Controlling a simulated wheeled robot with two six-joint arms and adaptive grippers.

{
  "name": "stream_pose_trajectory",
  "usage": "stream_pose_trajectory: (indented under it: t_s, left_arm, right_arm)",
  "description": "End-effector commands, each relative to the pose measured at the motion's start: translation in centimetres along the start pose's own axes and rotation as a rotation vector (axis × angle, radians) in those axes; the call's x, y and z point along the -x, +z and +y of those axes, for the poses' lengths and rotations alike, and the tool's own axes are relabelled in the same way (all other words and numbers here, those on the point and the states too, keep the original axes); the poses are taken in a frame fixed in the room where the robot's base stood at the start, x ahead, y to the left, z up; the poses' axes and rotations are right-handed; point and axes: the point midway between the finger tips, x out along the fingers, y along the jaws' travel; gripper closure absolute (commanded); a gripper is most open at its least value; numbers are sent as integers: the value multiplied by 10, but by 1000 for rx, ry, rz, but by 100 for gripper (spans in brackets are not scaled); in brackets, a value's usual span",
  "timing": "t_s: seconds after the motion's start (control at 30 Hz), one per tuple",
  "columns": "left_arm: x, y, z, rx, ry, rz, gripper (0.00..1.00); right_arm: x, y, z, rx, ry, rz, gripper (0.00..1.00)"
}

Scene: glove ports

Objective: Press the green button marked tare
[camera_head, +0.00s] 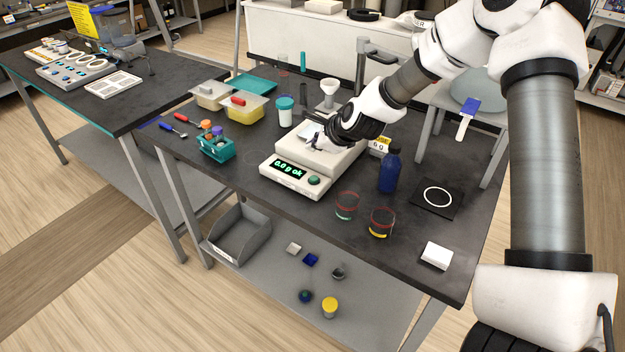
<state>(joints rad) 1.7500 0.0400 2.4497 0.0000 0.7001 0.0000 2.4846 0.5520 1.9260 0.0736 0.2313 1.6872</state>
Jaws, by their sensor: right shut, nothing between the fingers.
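The white balance (322,160) stands on the dark bench, its lit display (288,168) reading what looks like "0.0 g ok". A round green button (314,181) sits on its front panel, right of the display; any lettering on it is too small to read. My right gripper (316,143) is shut and empty. It appears over the rear part of the balance, behind the button and apart from it, and hides part of the weighing area. The button is uncovered. My left gripper is not in view.
A blue bottle (390,171) and two beakers, one (346,205) nearer the balance, stand to its right. A white funnel (330,92) is behind. The bench in front of the panel is clear.

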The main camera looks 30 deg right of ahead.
Motion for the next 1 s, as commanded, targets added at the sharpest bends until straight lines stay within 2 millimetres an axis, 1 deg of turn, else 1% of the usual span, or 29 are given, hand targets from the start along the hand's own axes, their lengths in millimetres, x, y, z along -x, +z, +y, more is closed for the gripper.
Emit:
stream_pose_trajectory:
  t_s: [0.03, 0.33, 0.4, 0.5, 0.6, 1.0]
  left_arm:
    - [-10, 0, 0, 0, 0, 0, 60]
    - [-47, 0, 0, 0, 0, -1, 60]
    - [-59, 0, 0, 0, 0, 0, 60]
    - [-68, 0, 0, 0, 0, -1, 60]
    - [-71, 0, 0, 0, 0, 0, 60]
    - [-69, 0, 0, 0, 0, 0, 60]
  right_arm:
    - [-8, -6, 6, 0, 1, 0, 100]
    - [-40, -29, 29, 0, 1, 1, 100]
    - [-47, -34, 34, 0, 0, 0, 100]
    - [-52, -38, 38, 0, 0, 0, 100]
    - [-54, -39, 39, 1, 0, 0, 100]
    - [-53, -38, 39, 0, 0, 0, 100]
